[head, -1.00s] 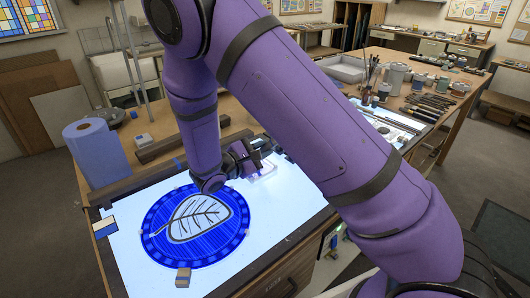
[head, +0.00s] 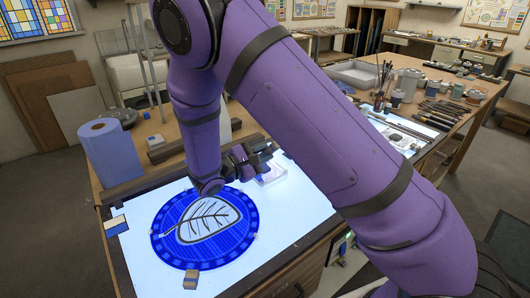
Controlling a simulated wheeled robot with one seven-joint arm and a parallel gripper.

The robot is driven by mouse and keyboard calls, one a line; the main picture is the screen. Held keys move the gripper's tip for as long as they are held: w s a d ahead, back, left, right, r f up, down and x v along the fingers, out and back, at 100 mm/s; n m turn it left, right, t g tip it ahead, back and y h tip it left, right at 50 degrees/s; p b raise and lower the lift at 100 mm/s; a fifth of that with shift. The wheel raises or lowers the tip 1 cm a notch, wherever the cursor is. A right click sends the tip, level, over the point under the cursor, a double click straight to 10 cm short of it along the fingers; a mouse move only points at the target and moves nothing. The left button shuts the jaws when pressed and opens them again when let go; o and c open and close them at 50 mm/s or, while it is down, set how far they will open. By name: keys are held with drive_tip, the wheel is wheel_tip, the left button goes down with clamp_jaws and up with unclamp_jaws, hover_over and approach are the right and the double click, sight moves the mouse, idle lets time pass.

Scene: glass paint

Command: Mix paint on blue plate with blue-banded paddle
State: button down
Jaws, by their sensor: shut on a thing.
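My gripper (head: 254,158) is dark and small in the head view, at the far side of the lit table, just behind a small clear plate (head: 272,173). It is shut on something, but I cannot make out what. No blue-banded paddle can be clearly told apart. A round blue disc (head: 161,250) with a white leaf in dark outlines lies flat on the light table, left of and nearer than my gripper. My forearm hides a little of the disc's far edge. I cannot tell paint on the clear plate.
Small blocks (head: 190,280) sit at the disc's rim. A blue paper roll (head: 110,152) stands at the left, near dark bars (head: 166,151). Brushes (head: 382,77), jars (head: 408,83) and a white tray (head: 358,73) stand at the back right. My arm crosses the middle.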

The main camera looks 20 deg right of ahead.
drive_tip(key=shift+s+a, duration=0.15)
drive_tip(key=shift+s, duration=0.2)
drive_tip(key=s+d, duration=0.2)
drive_tip(key=s, duration=0.1)
drive_tip(key=shift+d, duration=0.3)
idle(0.4)
drive_tip(key=shift+r, duration=0.15)
drive_tip(key=shift+r, duration=2.45)
